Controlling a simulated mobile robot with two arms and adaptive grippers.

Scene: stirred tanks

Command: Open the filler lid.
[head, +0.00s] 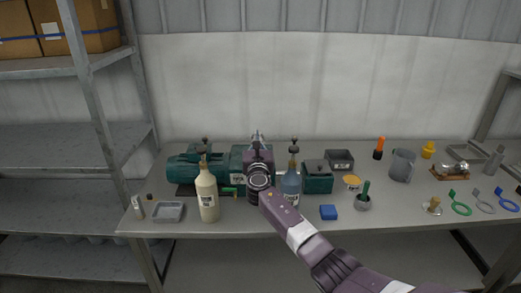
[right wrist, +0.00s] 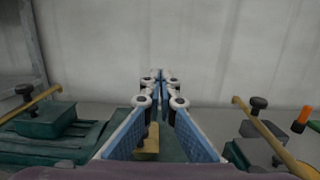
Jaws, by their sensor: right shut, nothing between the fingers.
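The green machine (head: 190,172) stands at the left back of the bench, and its middle is hidden behind my right arm. My right gripper (head: 257,136) is shut and empty, raised in front of the back wall. In the right wrist view its fingertips (right wrist: 160,76) are together and touch no object. Below and between the fingers shows a small yellowish block (right wrist: 147,152), partly hidden by them. A green raised housing (right wrist: 45,122) shows at the left there. I cannot tell for sure which part is the filler lid. My left gripper is not in view.
A cream bottle (head: 208,198) and a blue bottle (head: 291,188), both with dark tops, stand on either side of my right arm. A grey tray (head: 169,212) lies front left.

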